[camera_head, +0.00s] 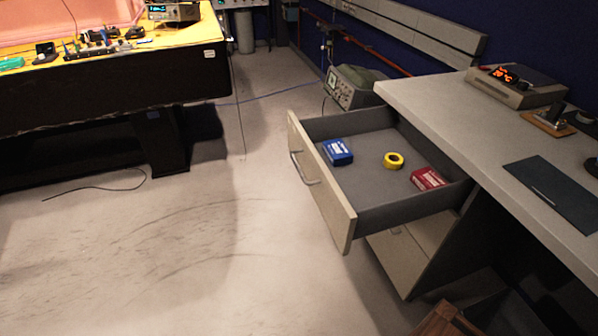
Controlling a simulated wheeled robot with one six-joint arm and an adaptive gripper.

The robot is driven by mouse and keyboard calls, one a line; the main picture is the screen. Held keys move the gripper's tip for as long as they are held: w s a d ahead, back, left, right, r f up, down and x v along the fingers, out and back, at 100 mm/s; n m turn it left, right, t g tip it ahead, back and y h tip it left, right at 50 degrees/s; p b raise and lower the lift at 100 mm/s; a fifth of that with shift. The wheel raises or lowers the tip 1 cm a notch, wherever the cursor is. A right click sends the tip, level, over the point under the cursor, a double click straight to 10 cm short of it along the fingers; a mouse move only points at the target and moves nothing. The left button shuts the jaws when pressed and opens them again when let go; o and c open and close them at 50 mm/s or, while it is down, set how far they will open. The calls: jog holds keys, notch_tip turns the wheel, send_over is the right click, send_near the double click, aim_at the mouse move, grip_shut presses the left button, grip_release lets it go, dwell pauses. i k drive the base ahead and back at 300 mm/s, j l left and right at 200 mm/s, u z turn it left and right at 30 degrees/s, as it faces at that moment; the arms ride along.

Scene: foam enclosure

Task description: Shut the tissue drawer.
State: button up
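The drawer (334,204) is pulled well out from under the grey worktop at the right. Its pale front panel faces left and carries a metal bar handle (304,170). Inside lie a blue box (338,152), a yellow tape roll (393,160) and a red box (428,179), spaced apart on the grey bottom. Whether any of them holds tissues is too small to read. My gripper is not in view, and nothing touches the drawer or its handle.
The worktop (455,118) holds a device with an orange display (515,85) and a dark mat (552,190). A lower drawer front (400,250) shows below. Another bench (110,85) stands at upper left. A green-grey instrument (352,86) stands behind the drawer. The floor left of the drawer is clear.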

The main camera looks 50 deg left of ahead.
aim_at(361, 198)
jog(key=u, duration=1.85)
jog(key=i+j+u, duration=0.3)
jog(key=i+j, duration=0.1)
jog(key=j, duration=0.1)
